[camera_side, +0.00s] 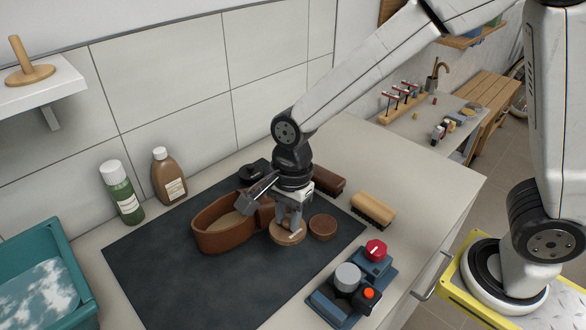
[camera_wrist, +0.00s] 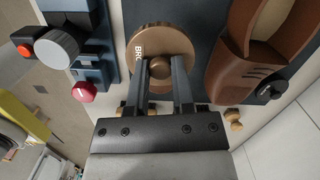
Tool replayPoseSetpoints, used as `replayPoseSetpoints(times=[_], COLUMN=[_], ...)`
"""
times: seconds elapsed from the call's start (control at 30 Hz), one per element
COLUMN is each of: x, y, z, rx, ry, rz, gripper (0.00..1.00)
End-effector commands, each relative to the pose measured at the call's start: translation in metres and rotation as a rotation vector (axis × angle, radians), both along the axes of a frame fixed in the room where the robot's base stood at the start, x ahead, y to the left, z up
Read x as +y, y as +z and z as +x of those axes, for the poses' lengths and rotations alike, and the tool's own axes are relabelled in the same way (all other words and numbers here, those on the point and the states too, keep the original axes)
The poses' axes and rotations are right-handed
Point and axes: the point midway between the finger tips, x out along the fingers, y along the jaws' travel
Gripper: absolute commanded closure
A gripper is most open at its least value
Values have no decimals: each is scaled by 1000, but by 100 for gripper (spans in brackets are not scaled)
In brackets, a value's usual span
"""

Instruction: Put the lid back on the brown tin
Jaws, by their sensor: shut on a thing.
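A round tan wooden lid (camera_side: 287,239) with a small knob is under my gripper (camera_side: 290,226). My gripper (camera_wrist: 168,72) is shut on the lid's knob. A low round brown piece (camera_side: 323,228), which looks like the tin, stands on the dark mat just right of the lid in the side view. I cannot tell whether the lid rests on something or hangs slightly above the mat. My gripper hides what lies directly behind the lid.
A brown leather shoe-like holder (camera_side: 228,232) stands close left of my gripper. Two brushes (camera_side: 373,209) (camera_side: 327,181) lie behind right. A blue control unit (camera_side: 346,296) with knobs is at the front right. Bottles (camera_side: 169,178) stand by the wall. The front left of the mat (camera_side: 180,290) is clear.

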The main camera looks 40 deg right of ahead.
Motion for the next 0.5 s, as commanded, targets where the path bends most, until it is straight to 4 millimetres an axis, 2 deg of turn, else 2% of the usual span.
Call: replayPoseSetpoints(times=[0.17,0.5], x=[-21,-84], y=[-1,-5], z=[4,8], rx=[-1,-3], ry=[-17,-58], rz=[0,1], gripper=[100,100])
